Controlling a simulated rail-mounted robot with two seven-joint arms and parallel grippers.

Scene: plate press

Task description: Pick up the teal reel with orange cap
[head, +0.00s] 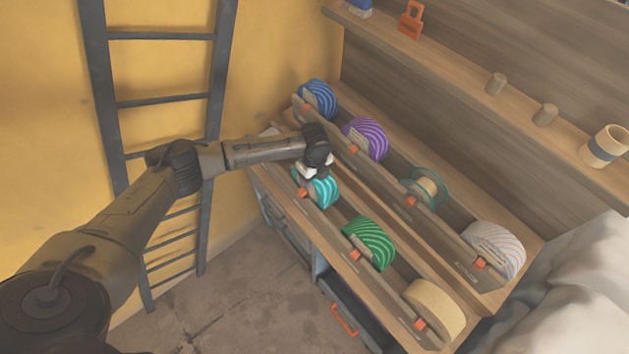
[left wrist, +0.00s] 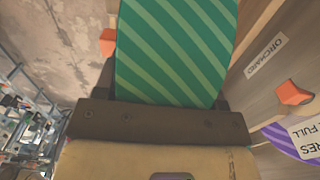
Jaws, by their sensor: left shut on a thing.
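The teal reel (head: 323,193), with lighter diagonal stripes, stands in the front row of the wooden rack. In the left wrist view the teal reel (left wrist: 175,45) fills the top middle. My left gripper (head: 316,172) is over it from above and shut on it, a finger at each side. An orange piece (head: 305,192) shows at the reel's front left, and also beside it in the left wrist view (left wrist: 107,42); I cannot tell whether it belongs to the reel or the rack. The gripper hides the reel's top. My right gripper is not in view.
A green reel (head: 369,244) and a cream reel (head: 435,306) stand further along the front row. Behind are blue (head: 319,98), purple (head: 365,138), teal-rimmed (head: 427,188) and white striped (head: 493,249) reels. A shelf (head: 455,75) runs above. A dark ladder (head: 160,100) leans at left.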

